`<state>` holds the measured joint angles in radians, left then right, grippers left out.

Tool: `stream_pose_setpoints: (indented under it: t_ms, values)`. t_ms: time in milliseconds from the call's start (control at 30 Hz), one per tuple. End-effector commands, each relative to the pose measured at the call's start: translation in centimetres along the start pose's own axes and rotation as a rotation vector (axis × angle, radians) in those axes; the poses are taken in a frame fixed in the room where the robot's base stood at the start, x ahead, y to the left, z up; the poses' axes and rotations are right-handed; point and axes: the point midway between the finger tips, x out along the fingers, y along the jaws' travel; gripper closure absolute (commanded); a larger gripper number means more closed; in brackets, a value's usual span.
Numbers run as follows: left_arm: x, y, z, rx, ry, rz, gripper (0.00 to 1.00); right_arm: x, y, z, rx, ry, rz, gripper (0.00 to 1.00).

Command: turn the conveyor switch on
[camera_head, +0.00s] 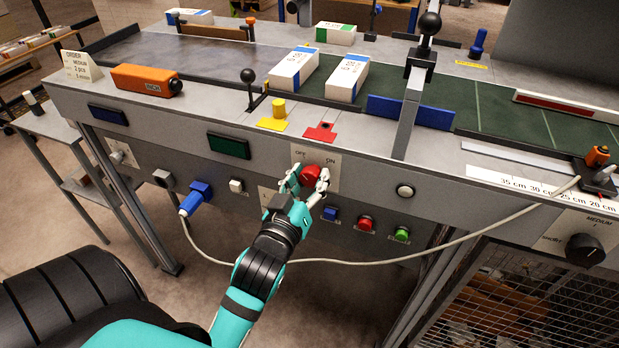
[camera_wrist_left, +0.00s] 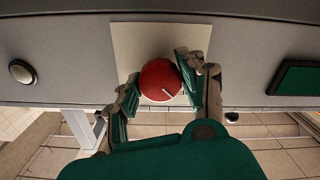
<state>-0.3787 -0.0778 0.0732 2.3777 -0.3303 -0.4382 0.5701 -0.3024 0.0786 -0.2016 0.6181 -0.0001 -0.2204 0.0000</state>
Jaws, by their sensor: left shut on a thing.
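The conveyor switch is a red round knob (camera_head: 311,174) on a pale plate marked OFF on the left and ON on the right, on the front panel. My left gripper (camera_head: 307,183) has its fingers on either side of the knob and is shut on it. In the left wrist view the knob (camera_wrist_left: 160,80) sits between the two fingers (camera_wrist_left: 155,88), with a light pointer line on its face slanting. Which label the pointer faces is hard to tell. My right gripper is not in view.
Blue, red and green buttons (camera_head: 365,222) sit right of the switch. A blue plug (camera_head: 197,198) with a pale cable (camera_head: 330,262) hangs across the panel front. White packs (camera_head: 347,78) lie on the green conveyor belt (camera_head: 490,105). A lever (camera_head: 251,90) stands above the panel.

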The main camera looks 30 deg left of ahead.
Motion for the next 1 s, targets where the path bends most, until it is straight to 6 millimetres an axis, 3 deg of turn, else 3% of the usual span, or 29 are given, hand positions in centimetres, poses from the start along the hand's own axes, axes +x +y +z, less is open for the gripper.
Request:
stream_pose_setpoints:
  t_ms: [367, 1000]
  values:
    - [0.0, 0.0, -0.2, 0.089, -0.001, -0.001, 0.92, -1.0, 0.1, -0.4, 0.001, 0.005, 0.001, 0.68]
    - [0.0, 0.1, -0.4, 0.653, 0.001, -0.001, 0.92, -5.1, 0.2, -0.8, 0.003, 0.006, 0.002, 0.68]
